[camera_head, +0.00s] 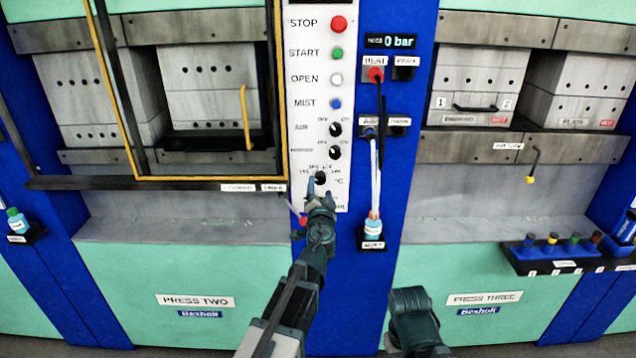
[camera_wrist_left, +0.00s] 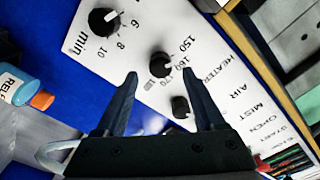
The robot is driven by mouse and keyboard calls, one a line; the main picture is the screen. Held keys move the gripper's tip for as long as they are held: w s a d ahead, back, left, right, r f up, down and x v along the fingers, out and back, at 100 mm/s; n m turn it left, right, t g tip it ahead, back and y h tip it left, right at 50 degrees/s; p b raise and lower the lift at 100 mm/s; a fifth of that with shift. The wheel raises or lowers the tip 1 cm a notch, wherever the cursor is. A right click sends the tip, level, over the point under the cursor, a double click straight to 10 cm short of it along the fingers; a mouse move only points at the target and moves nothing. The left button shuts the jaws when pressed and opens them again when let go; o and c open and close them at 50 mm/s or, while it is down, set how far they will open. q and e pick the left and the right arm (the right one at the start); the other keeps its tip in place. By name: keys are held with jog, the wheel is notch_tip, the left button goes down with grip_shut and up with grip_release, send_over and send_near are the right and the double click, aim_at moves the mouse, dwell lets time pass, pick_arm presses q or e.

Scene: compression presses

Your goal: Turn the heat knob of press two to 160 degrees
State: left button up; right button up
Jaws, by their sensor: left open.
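The heat knob (camera_head: 320,178) of press two is a small black dial low on the white control panel (camera_head: 300,120). In the left wrist view the heat knob (camera_wrist_left: 160,65) has 150, 160 and 170 printed around it; I cannot surely read its pointer. My left gripper (camera_head: 320,194) is just in front of the knob and partly covers the panel's lower end. In the wrist view the open fingers of my left gripper (camera_wrist_left: 160,74) stand on either side of the knob, with nothing visibly gripped. A dark part of my right arm shows at the lower right; its fingers do not show.
Above are the heater knob (camera_head: 335,152), air knob (camera_head: 335,128) and coloured buttons. A minute knob (camera_wrist_left: 103,20) is near the left finger in the wrist view. A yellow-edged guard frame (camera_head: 200,179) stands left of the panel; a small bottle (camera_head: 373,228) is at right.

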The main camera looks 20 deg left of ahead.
aim_at(320, 181)
pick_arm(q)
jog(key=shift+x, duration=1.55)
jog(key=shift+c, duration=0.2)
grip_shut()
